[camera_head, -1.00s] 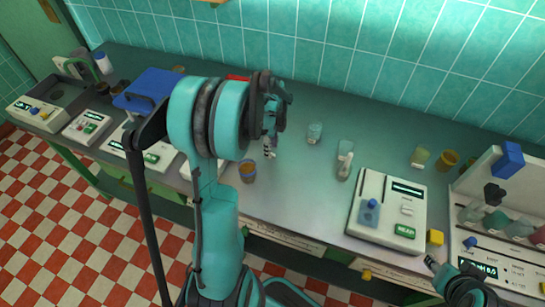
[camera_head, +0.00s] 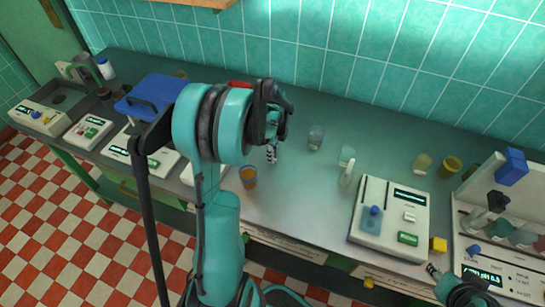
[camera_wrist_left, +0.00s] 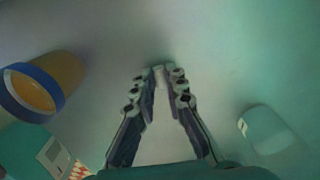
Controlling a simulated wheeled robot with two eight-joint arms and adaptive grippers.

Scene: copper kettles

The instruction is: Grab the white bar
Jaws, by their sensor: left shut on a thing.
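A small white bar (camera_wrist_left: 160,68) shows between the fingertips of my left gripper (camera_wrist_left: 159,74) in the left wrist view, low over the grey bench top. These fingers are closed in on it. In the head view my left gripper (camera_head: 271,155) points down at the bench, and the bar cannot be made out there. My right gripper (camera_head: 433,270) shows only partly at the bottom right, by the bench's front edge; its opening is unclear.
An orange-filled cup (camera_head: 248,178) stands left of my left gripper. A clear beaker (camera_head: 316,138) and a glass (camera_head: 347,154) stand to its right. A white device (camera_head: 389,217) and a yellow block (camera_head: 438,245) stand farther right. Bench space between is clear.

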